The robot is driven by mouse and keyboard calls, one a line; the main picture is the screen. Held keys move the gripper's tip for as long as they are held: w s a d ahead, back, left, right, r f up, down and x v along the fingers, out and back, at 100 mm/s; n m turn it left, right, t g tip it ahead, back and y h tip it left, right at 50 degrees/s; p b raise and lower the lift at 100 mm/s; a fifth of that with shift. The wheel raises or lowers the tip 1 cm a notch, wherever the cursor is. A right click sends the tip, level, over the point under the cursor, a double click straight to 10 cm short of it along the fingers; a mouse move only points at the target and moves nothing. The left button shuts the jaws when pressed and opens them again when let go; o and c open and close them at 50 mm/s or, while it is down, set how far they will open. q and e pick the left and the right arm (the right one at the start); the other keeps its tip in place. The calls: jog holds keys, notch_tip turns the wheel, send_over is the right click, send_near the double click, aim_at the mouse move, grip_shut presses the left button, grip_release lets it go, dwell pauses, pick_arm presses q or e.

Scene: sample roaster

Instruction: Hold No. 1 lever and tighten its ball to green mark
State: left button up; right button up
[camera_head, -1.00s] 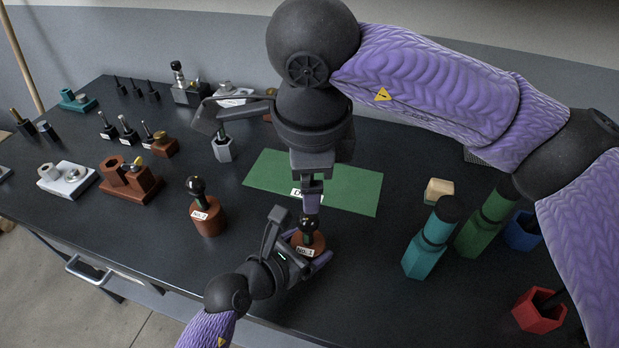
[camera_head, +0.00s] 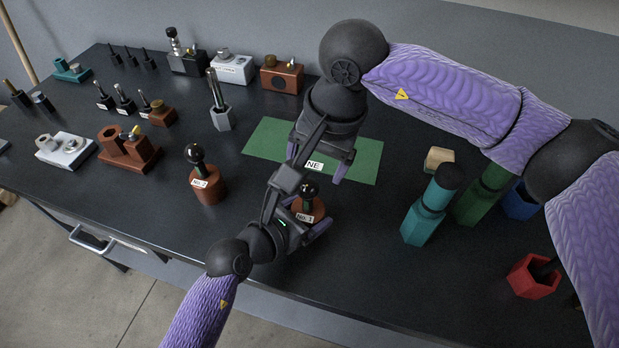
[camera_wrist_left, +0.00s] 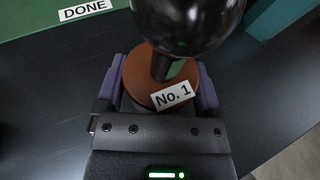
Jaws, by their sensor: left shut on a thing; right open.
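The No. 1 lever has a black ball (camera_head: 308,188) on a dark stem over a round brown base (camera_head: 317,206) with a "No. 1" label. My left gripper (camera_head: 306,217) is shut around the brown base, which stands upright on the table. In the left wrist view the base (camera_wrist_left: 135,82) sits between the purple fingers, and the ball (camera_wrist_left: 188,22) is cut off by the top edge. My right gripper (camera_head: 316,163) is open and empty, behind the ball and over the green mat (camera_head: 265,142), apart from the ball.
The No. 2 lever (camera_head: 208,190) stands to the left. A teal holder (camera_head: 422,225), a green holder (camera_head: 478,205), a red cup (camera_head: 533,278) and a small wooden block (camera_head: 439,158) stand to the right. The black table is clear in front.

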aim_at(311, 180)
jog(key=f, duration=0.3)
jog(key=a+f, duration=0.1)
jog(key=f, duration=0.1)
jog(key=shift+w+f, duration=0.15)
jog(key=shift+w, duration=0.05)
jog(key=shift+c, duration=0.2)
